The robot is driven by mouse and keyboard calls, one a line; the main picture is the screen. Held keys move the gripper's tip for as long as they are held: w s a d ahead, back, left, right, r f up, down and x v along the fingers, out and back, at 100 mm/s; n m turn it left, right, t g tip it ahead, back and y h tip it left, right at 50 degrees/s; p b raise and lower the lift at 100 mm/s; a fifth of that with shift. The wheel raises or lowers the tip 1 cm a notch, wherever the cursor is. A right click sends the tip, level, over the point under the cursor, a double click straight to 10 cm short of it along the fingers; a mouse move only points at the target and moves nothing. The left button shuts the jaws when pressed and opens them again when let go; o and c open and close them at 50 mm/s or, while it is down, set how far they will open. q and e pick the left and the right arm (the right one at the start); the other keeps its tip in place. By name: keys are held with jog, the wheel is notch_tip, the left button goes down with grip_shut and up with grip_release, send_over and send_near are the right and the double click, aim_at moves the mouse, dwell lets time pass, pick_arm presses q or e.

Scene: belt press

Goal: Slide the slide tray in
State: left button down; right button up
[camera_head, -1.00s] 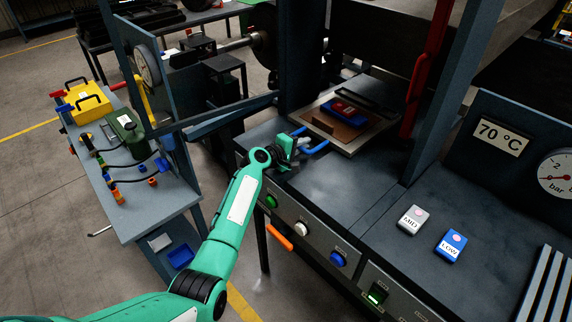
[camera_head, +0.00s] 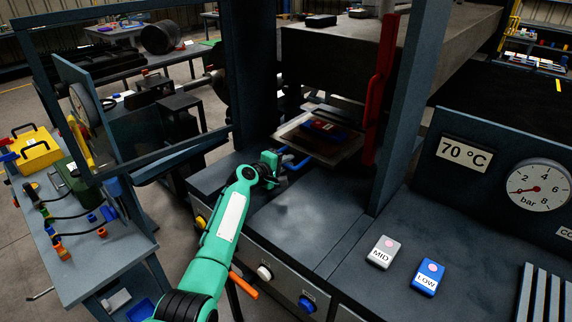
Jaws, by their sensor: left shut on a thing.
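The slide tray (camera_head: 345,152) is a flat light-edged plate lying in the press opening, partly under the dark upper block. It bears a brown piece with a blue and red block (camera_head: 325,131) on top. A blue handle (camera_head: 296,164) sticks out from its near left edge. My left gripper (camera_head: 277,162) is at this handle and shut on it; the fingertips are small and partly hidden by the hand. My right gripper is out of view.
A red upright bar (camera_head: 379,100) and a blue-grey post (camera_head: 408,110) stand right of the tray. The grey MID block (camera_head: 382,252) and blue LOW block (camera_head: 428,277) lie on the bench. A blue-grey frame bar (camera_head: 185,150) runs left of my gripper.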

pick_arm(q)
jog(key=c, duration=1.4)
grip_release()
jog(key=shift+a, duration=0.1)
jog(key=v, duration=1.3)
jog(key=shift+s+b, duration=0.1)
jog(key=shift+b, duration=0.25)
jog(key=shift+s+a, duration=0.15)
jog(key=shift+s, duration=0.1)
jog(key=shift+c, duration=0.5)
